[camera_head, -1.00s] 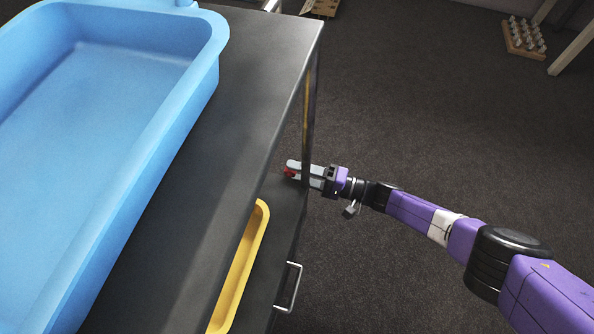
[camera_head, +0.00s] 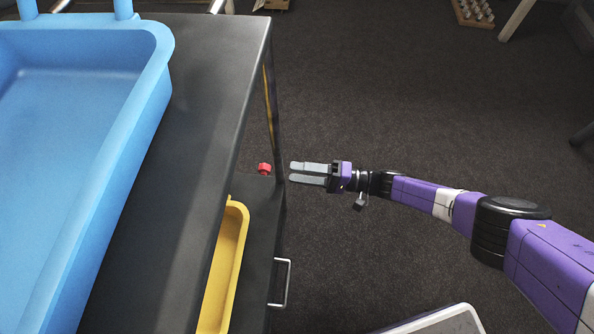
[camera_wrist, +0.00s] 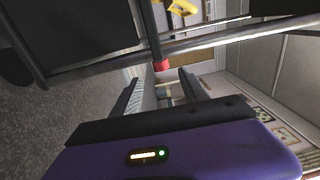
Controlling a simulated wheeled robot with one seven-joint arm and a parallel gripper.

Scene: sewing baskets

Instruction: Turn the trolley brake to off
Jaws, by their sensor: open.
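The trolley (camera_head: 215,65) is dark grey and fills the left of the head view. A small red knob (camera_head: 264,168), the only brake-like part I see, sits at the trolley's right side by the lower shelf. My gripper (camera_head: 291,173) is to the right of the knob and apart from it, open and empty, with its fingers pointing left at the trolley. In the wrist view the red knob (camera_wrist: 161,65) shows ahead, between and beyond the two fingers (camera_wrist: 160,83). Which setting the knob is at cannot be told.
A large blue tub (camera_head: 150,95) stands on the trolley's top. A yellow tray (camera_head: 238,250) lies on the lower shelf. A metal handle (camera_head: 284,283) sticks out at the trolley's right side. The dark floor (camera_head: 400,90) to the right is mostly clear.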

